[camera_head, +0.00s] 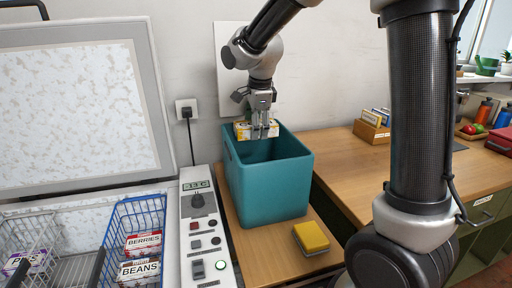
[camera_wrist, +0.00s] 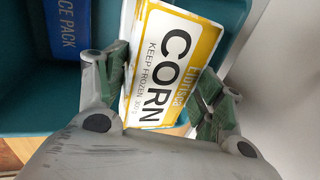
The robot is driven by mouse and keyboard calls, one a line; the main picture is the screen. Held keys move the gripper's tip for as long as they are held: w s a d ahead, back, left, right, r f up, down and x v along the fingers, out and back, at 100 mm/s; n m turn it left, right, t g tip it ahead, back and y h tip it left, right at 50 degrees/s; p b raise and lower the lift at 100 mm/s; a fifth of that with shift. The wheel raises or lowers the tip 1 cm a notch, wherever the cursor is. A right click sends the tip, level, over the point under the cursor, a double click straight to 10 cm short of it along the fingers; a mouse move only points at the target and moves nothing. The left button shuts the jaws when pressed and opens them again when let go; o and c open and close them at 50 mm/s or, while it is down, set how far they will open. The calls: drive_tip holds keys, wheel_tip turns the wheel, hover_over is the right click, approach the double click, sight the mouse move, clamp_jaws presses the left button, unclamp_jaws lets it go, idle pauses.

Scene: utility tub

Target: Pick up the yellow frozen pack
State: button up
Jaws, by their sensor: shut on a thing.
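The yellow frozen pack (camera_wrist: 168,65) is a yellow and white box labelled CORN, KEEP FROZEN. In the wrist view it sits tilted between the two fingers of my gripper (camera_wrist: 165,95). My gripper is shut on it. In the head view my gripper (camera_head: 262,132) holds the pack (camera_head: 243,131) at the top of the teal tub (camera_head: 268,190), by its back rim. Part of the pack is hidden behind the fingers. I cannot tell whether the pack touches the rim.
A blue ice pack (camera_wrist: 66,30) lies in the tub. A yellow sponge (camera_head: 311,237) lies in front of the tub. An open chest freezer with a blue wire basket (camera_head: 135,240) holding BERRIES and BEANS boxes stands left. A wooden counter (camera_head: 345,165) is at right.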

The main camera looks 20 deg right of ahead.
wheel_tip(320, 180, up, 14)
drive_tip(key=shift+f, duration=0.15)
idle(0.3)
